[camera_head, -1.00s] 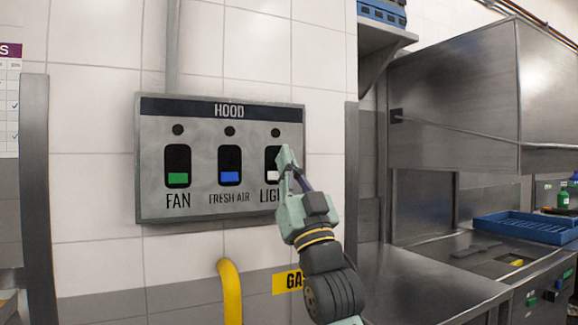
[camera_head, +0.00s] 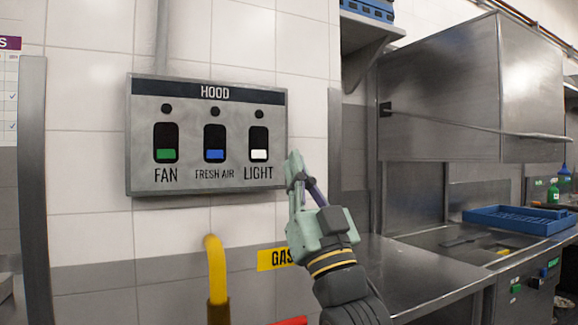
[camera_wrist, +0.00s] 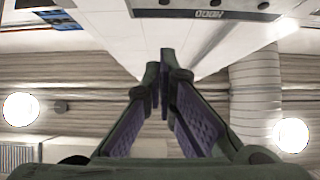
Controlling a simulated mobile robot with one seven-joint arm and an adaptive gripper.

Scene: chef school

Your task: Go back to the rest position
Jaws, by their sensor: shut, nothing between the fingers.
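My gripper (camera_head: 294,160) is shut and empty in the head view. Its tips point up, just right of the lower right corner of the grey HOOD panel (camera_head: 205,180), in front of the white tiled wall. The panel has a FAN switch (camera_head: 165,154) with a green rocker, a FRESH AIR switch (camera_head: 214,154) with a blue one and a LIGHT switch (camera_head: 259,154) with a white one. No switch is covered by my gripper. In the wrist view the fingers (camera_wrist: 165,65) meet at their tips, and the panel (camera_wrist: 190,11) shows at the top edge.
A yellow pipe (camera_head: 216,265) stands below the panel, left of a yellow gas label (camera_head: 272,259). A steel counter (camera_head: 420,280) extends at right, with a blue tray (camera_head: 520,222) farther back. A steel hood-shaped unit (camera_head: 440,110) hangs above it. A grey post (camera_head: 36,190) stands at left.

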